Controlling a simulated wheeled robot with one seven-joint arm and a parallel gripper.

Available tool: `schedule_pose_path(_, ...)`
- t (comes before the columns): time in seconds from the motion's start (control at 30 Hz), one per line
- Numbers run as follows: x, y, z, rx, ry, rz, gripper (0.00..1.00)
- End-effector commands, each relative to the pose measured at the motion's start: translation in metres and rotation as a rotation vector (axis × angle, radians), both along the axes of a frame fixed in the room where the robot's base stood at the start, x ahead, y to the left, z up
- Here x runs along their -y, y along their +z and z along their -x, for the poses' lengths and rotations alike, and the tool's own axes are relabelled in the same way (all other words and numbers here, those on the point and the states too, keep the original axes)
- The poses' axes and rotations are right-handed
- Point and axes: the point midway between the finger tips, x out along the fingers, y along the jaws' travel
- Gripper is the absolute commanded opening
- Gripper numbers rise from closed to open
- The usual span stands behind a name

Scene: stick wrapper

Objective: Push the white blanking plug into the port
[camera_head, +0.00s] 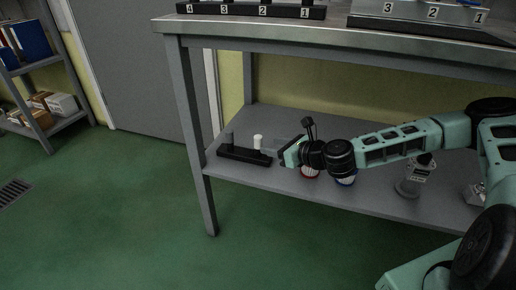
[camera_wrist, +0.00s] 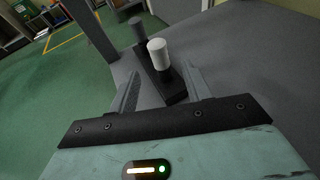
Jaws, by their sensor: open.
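The white blanking plug (camera_head: 258,142) stands upright on a low black holder (camera_head: 240,155) on the lower shelf; it also shows in the wrist view (camera_wrist: 157,52). A grey peg (camera_head: 228,138) stands at the holder's other end and shows behind the white plug in the wrist view (camera_wrist: 136,28). My gripper (camera_head: 277,146) is just right of the white plug in the head view. In the wrist view its two fingers (camera_wrist: 162,68) are spread and empty, pointing at the plug, which appears just beyond the tips. I cannot make out which opening is the port.
The lower shelf (camera_head: 345,195) also carries red-rimmed (camera_head: 310,173) and blue-rimmed (camera_head: 346,180) round items below my arm, and a grey metal fitting (camera_head: 408,185). A table leg (camera_head: 197,140) stands left of the holder. Numbered black racks (camera_head: 250,11) sit on the top.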

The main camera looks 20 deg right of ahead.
Motion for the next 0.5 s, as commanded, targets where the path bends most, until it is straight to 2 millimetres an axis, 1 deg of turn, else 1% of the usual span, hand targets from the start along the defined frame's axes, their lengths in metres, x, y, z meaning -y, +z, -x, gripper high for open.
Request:
schedule_pose_path(0.03,-0.004,-0.005,-0.006,0.001,0.002,0.002,0.49)
schedule_pose_path(0.1,-0.007,-0.006,-0.012,0.0,0.0,0.001,0.49)
schedule_pose_path(0.23,-0.011,-0.007,-0.017,0.0,0.0,0.001,0.49)
schedule_pose_path(0.33,-0.015,-0.012,-0.024,0.001,0.001,0.003,0.49)
schedule_pose_path(0.5,-0.027,-0.022,-0.045,0.002,0.002,0.003,0.49)
